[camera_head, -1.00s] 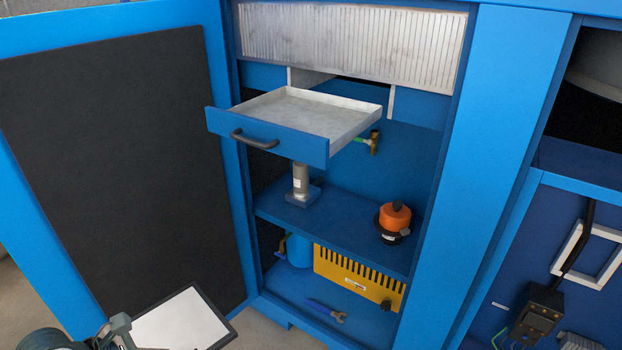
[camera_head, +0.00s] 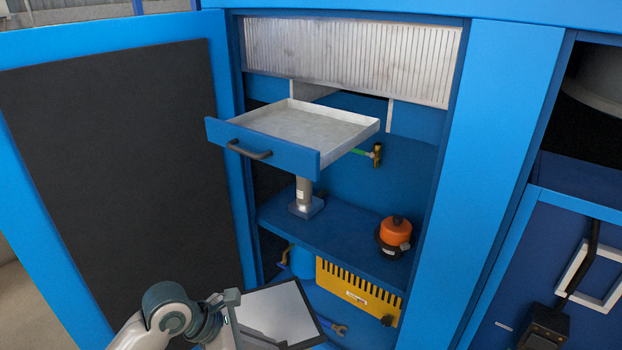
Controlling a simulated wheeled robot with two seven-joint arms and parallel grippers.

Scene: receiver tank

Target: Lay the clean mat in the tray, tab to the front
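The tray (camera_head: 330,146) is a pulled-out drawer with a pale inside, a blue front and a dark handle. It is in the upper part of the open cabinet and its floor is bare. A flat white mat (camera_head: 282,308) with a dark edge on its right is low in the picture, in front of the cabinet and below the tray. My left gripper (camera_head: 232,300) is at the mat's left edge and appears shut on it; the fingertips are partly hidden. I cannot make out the tab. My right gripper is out of view.
The cabinet door (camera_head: 120,170) stands open on the left. A ribbed filter panel (camera_head: 350,55) is above the tray. Below are a shelf with an orange-topped part (camera_head: 396,232) and a yellow slotted box (camera_head: 357,290). A brass valve (camera_head: 377,154) is behind the tray's right side.

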